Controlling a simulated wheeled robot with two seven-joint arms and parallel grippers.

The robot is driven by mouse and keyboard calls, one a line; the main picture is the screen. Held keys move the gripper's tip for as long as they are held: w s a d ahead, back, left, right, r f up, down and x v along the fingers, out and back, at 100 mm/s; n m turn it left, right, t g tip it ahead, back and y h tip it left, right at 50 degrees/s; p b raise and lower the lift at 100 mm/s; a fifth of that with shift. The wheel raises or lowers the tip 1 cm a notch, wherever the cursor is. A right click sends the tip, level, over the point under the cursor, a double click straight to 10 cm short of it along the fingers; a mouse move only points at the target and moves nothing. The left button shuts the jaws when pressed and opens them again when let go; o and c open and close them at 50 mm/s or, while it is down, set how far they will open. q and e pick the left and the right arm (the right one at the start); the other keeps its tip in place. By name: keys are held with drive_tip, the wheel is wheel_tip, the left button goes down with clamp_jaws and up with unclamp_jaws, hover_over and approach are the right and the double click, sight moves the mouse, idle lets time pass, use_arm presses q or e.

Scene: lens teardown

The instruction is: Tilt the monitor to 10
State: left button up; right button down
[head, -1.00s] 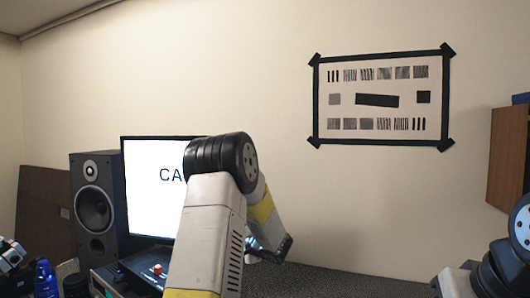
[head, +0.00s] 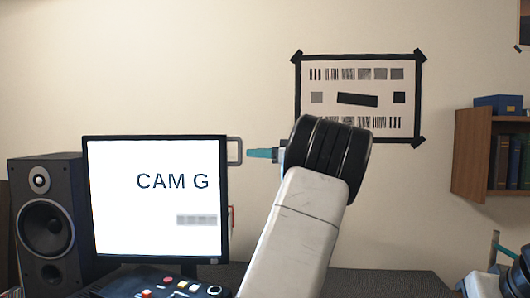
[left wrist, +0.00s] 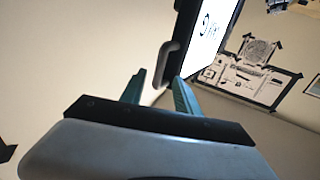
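The monitor (head: 155,230) stands at the left of the head view, its lit screen reading "CAM G". A grey handle (head: 239,150) sticks out from its upper right edge. My left gripper (head: 250,154) has its teal fingers pointing left at this handle, mostly hidden behind my arm. In the left wrist view the fingers (left wrist: 158,84) are apart and empty, with the handle (left wrist: 168,62) just beyond and between their tips; contact is not visible. The monitor (left wrist: 208,40) shows there too. My right gripper (head: 495,245) is partly seen at lower right; its opening is unclear. No tilt scale is readable.
A speaker (head: 45,225) stands left of the monitor. A control box with buttons (head: 160,284) sits in front of it. A small orange-red part (head: 232,217) is at the monitor's lower right edge. A test chart (head: 358,70) and a bookshelf (head: 475,150) are on the wall.

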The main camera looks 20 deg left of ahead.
sight(240, 158)
use_arm(q)
drive_tip(key=a, duration=0.3)
drive_tip(key=w+a, duration=0.1)
drive_tip(key=a, duration=0.3)
drive_tip(key=shift+w+a, duration=0.2)
drive_tip(key=shift+a, duration=0.05)
drive_tip(key=shift+c, duration=0.5)
clamp_jaws()
idle(0.6)
